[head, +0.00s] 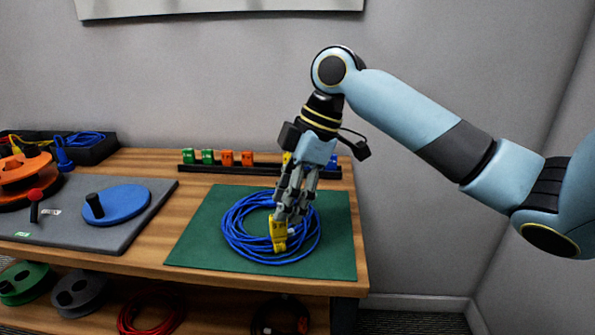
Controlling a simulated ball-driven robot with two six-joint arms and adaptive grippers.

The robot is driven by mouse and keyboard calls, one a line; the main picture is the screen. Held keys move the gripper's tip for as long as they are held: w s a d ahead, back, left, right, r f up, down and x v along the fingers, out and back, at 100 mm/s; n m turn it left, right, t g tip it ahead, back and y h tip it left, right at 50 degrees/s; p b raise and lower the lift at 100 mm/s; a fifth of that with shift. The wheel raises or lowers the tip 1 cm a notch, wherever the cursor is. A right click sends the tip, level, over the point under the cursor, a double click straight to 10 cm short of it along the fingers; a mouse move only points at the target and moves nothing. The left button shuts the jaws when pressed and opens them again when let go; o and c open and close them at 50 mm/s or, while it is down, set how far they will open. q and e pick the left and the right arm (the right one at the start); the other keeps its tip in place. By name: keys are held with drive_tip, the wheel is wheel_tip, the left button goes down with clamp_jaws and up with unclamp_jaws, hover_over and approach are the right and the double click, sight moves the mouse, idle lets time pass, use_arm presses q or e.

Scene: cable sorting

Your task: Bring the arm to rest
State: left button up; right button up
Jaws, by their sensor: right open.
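My right arm reaches in from the right. My right gripper (290,215) points down over the green mat (195,232) and is open. Its fingers are in front of a coiled blue cable (240,240). A yellow piece (278,233) shows at the fingertips, over the coil; I cannot tell whether it is a plug, a tag or part of the gripper. Whether the fingers touch the coil is unclear. Part of the coil is hidden behind the gripper. My left gripper is not in view.
A dark rack (255,169) with green, orange and blue pieces stands along the table's back. At left are a blue disc with a knob (122,206) on a grey board, orange spools (25,172) and a black bin (95,152). A lower shelf holds spools and a red cable (150,312).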

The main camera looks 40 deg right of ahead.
drive_tip(key=v, duration=0.8)
drive_tip(key=s+a+f+m+h, duration=0.1)
drive_tip(key=s+a+f+m, duration=0.1)
drive_tip(key=s+a+f, duration=0.3)
drive_tip(key=s+a+f+m+h, duration=0.1)
drive_tip(key=s+a+f+m, duration=0.15)
drive_tip(key=f, duration=0.45)
drive_tip(key=s+f+m+t+h, duration=0.1)
drive_tip(key=s+f+m+h, duration=0.15)
drive_tip(key=s+m, duration=0.65)
drive_tip(key=s+d+f+n+g, duration=0.1)
drive_tip(key=s+f, duration=0.1)
drive_tip(key=f, duration=1)
drive_tip(key=s+d+f+n, duration=0.1)
drive_tip(key=s+f, duration=0.1)
drive_tip(key=f, duration=1.1)
drive_tip(key=s+d+f+g, duration=0.1)
drive_tip(key=s+f, duration=1.5)
drive_tip(key=s, duration=0.3)
drive_tip(key=shift+d+f+m, duration=0.25)
drive_tip(key=shift+m, duration=0.1)
